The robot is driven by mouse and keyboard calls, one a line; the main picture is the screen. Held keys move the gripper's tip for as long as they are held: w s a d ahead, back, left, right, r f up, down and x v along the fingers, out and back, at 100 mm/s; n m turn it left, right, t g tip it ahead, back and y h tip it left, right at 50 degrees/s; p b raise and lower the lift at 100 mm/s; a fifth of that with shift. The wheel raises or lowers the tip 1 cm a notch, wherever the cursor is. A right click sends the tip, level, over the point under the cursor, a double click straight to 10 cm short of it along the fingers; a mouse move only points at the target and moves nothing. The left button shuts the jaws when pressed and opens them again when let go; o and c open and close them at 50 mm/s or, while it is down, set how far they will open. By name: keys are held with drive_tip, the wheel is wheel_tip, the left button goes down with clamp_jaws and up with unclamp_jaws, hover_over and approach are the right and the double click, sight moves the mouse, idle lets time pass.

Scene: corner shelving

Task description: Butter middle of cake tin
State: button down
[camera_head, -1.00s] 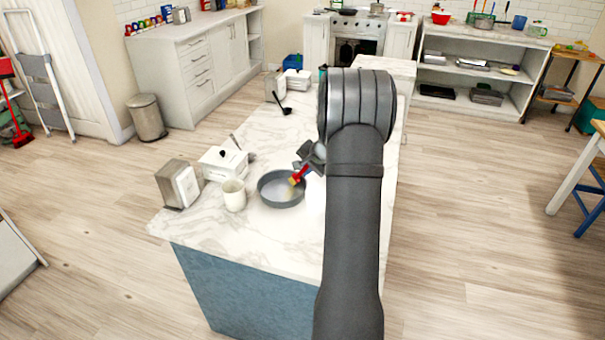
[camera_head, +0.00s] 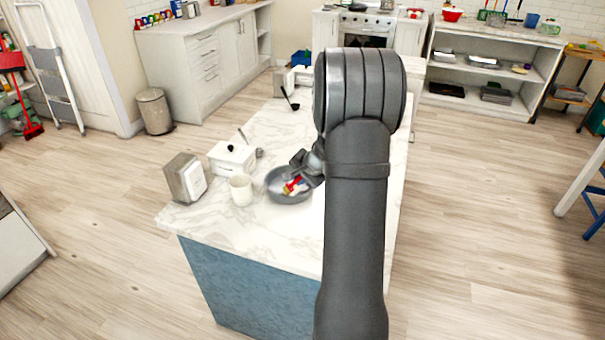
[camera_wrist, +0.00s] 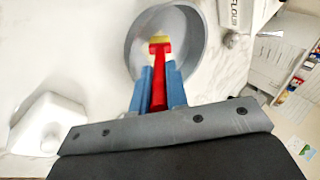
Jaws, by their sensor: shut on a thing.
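The round grey cake tin (camera_head: 277,192) stands on the marble counter (camera_head: 285,235), and its inside faces up. It also shows at the top of the wrist view (camera_wrist: 136,42). My gripper (camera_wrist: 159,76) has blue fingers shut on the red handle of a brush (camera_wrist: 160,92). The brush's yellow bristles (camera_wrist: 159,40) are over the middle of the tin's inside; I cannot tell whether they touch the bottom. In the head view my gripper (camera_head: 300,181) reaches over the tin's right side and partly covers the brush.
A white mug (camera_head: 240,190), a white lidded box (camera_head: 230,157) and a napkin holder (camera_head: 185,178) stand left of the tin. A black ladle (camera_head: 291,98) lies farther back. A white object (camera_wrist: 48,122) shows at the wrist view's left. The front counter is clear.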

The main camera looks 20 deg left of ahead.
drive_tip(key=w+a, duration=0.3)
drive_tip(key=w, duration=0.4)
drive_tip(key=shift+s, duration=3.95)
wheel_tip(320, 180, up, 8)
drive_tip(key=shift+d+r, duration=0.1)
drive_tip(key=shift+d, duration=0.05)
